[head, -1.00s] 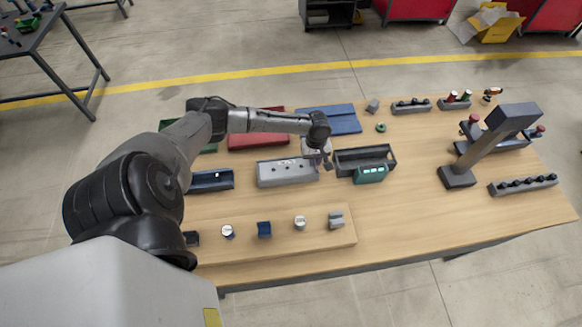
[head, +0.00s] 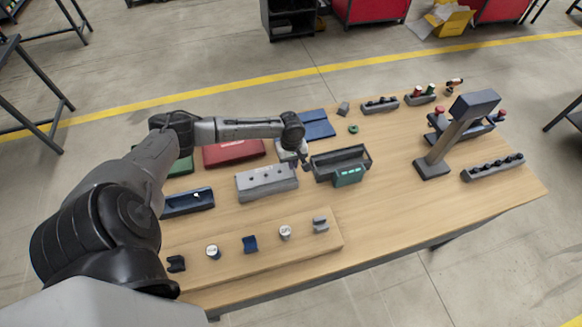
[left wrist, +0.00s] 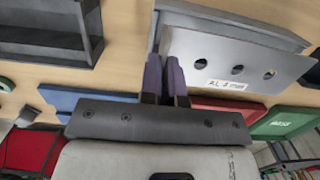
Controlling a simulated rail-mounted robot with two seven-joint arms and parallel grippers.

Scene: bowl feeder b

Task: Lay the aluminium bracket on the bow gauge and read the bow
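A light grey metal piece (head: 267,184) with several dark spots lies left of centre on the table. In the left wrist view a grey piece with holes and an "AL" label (left wrist: 235,60) appears to be the same one, probably the aluminium bracket. My left gripper (head: 304,164) is at its right end; its fingers (left wrist: 165,78) are close together with a narrow gap. I see nothing clearly held between them; contact is unclear. A dark open trough (head: 340,160) with a teal display box (head: 348,176), possibly the bow gauge, stands just right of the gripper. My right gripper is out of view.
Red (head: 233,153) and blue (head: 318,126) flat pieces lie behind. A dark blue tray (head: 187,202) is at left. A low board (head: 265,260) with several small parts is in front. A grey post (head: 445,145) stands at right. The front right tabletop is clear.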

